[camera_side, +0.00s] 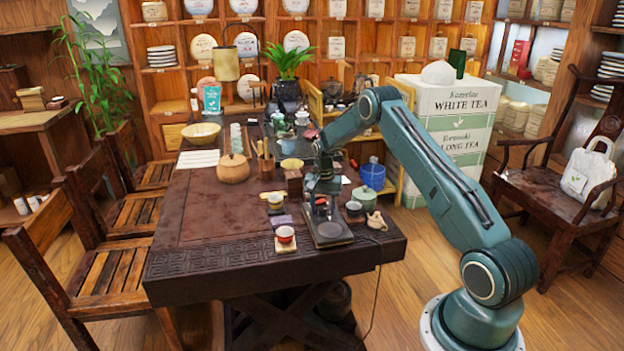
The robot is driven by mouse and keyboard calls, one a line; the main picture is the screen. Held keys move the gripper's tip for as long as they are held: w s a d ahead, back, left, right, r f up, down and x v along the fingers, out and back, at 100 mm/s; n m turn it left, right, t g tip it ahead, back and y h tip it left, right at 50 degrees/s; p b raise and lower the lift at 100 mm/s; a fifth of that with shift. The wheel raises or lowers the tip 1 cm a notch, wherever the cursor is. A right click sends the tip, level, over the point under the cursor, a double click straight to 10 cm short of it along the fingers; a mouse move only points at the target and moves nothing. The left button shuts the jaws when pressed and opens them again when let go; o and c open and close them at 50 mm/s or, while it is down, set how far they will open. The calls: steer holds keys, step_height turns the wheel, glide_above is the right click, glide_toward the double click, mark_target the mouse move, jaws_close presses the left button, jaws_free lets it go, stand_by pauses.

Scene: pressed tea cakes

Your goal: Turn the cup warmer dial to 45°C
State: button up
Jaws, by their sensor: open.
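A dark, flat square device that looks like the cup warmer (334,236) lies near the front right edge of the dark wooden table (215,225). Its dial and any temperature marks are too small to make out or are hidden by my gripper. My gripper (321,211) points down over the back of the device, with its fingers open. I cannot tell whether the fingers touch the dial or stand around it.
A small teapot (377,221), a small dark cup (354,208) and a green lidded pot (364,197) stand to the right. A blue container (373,176) is behind. The table's left front is clear.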

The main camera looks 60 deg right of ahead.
steer(key=c, duration=1)
steer(key=shift+n, duration=0.4)
steer(key=n, duration=1.1)
steer(key=o, duration=1)
